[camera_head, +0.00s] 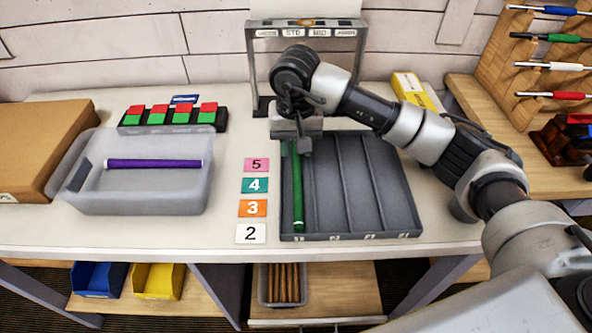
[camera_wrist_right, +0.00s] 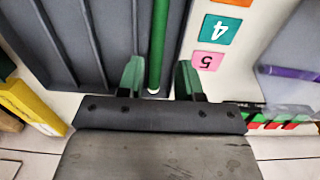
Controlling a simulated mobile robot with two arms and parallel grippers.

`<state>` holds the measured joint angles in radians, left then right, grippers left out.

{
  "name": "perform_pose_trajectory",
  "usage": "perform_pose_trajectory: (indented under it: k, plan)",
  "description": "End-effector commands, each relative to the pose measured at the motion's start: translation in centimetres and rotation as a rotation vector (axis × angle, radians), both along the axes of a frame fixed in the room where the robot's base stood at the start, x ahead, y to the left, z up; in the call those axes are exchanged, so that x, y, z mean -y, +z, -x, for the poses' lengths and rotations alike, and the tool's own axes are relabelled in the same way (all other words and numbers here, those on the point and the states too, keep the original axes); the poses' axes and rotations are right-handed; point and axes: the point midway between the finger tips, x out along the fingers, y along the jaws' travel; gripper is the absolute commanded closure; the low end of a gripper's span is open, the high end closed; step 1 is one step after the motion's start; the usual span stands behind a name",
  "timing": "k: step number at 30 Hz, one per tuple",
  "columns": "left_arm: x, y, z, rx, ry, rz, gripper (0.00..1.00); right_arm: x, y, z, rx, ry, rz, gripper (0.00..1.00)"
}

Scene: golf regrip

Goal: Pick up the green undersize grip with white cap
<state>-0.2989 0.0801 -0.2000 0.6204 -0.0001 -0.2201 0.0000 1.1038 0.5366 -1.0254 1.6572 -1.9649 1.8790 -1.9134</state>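The green grip (camera_head: 298,195) lies lengthwise in the leftmost compartment of the dark grey divided tray (camera_head: 330,238). In the right wrist view the green grip (camera_wrist_right: 158,45) runs between my fingers, with its white cap (camera_wrist_right: 153,91) at the end close to the gripper's body. My right gripper (camera_head: 303,145) is over the far end of the grip, which it partly hides in the head view. In the wrist view my right gripper (camera_wrist_right: 159,75) is open, with a gap on each side of the grip. My left gripper is not in view.
A metal frame (camera_head: 256,60) with labels stands behind the tray. Number cards (camera_head: 254,186) lie left of the tray. A clear bin (camera_head: 150,200) with a purple grip (camera_head: 155,164) is further left. A yellow box (camera_head: 410,88) and a wooden rack (camera_head: 505,75) are at right.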

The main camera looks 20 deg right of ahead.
Motion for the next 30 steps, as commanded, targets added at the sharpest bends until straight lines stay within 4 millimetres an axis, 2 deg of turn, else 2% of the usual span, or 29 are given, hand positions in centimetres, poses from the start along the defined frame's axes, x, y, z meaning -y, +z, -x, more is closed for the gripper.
perform_pose_trajectory:
  k: [3, 11, 19, 23, 29, 30]
  plan:
    - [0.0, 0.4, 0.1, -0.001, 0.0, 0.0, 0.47, -0.1, -2.0, 0.1, -0.005, 0.0, -0.003, 0.65]
    - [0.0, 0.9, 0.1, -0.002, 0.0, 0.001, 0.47, 0.0, -4.2, 0.1, -0.004, 0.0, -0.005, 0.65]
    - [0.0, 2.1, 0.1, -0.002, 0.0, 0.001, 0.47, 0.2, -8.1, 0.2, -0.005, -0.001, -0.007, 0.65]
    - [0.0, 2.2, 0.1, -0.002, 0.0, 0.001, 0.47, 0.2, -8.9, 0.2, -0.001, 0.0, -0.007, 0.65]
    - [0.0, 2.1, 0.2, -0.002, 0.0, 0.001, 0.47, 0.2, -9.0, 0.1, 0.0, 0.0, -0.006, 0.65]
    - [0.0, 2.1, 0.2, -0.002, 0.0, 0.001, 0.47, 0.2, -9.0, 0.1, 0.0, 0.0, -0.006, 0.69]
